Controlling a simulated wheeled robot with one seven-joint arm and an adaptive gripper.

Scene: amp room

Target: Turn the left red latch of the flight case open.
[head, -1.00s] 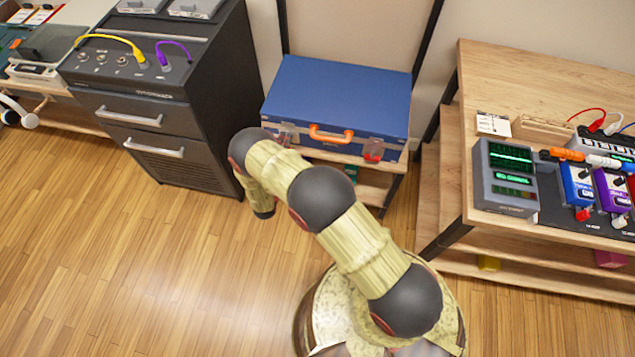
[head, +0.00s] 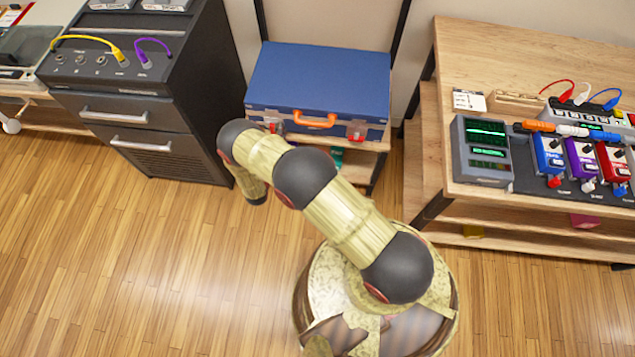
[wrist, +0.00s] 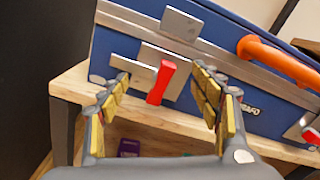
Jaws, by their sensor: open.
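The blue flight case (head: 320,75) lies closed on a low wooden stand, with an orange handle (head: 316,122) on its front. Its left red latch (wrist: 160,83) sits on a metal plate, the lever pointing down and slightly left in the wrist view. My gripper (wrist: 161,74) is open, with one finger on each side of the left latch lever and visible gaps to both. In the head view my gripper is not clearly seen. The right red latch (head: 357,129) is beyond the handle.
The wooden stand's edge (wrist: 190,138) runs below the case, with small items on its lower shelf. A dark cabinet (head: 150,95) stands close on the left. A wooden bench (head: 500,55) with pedals is on the right. Floor in front is clear.

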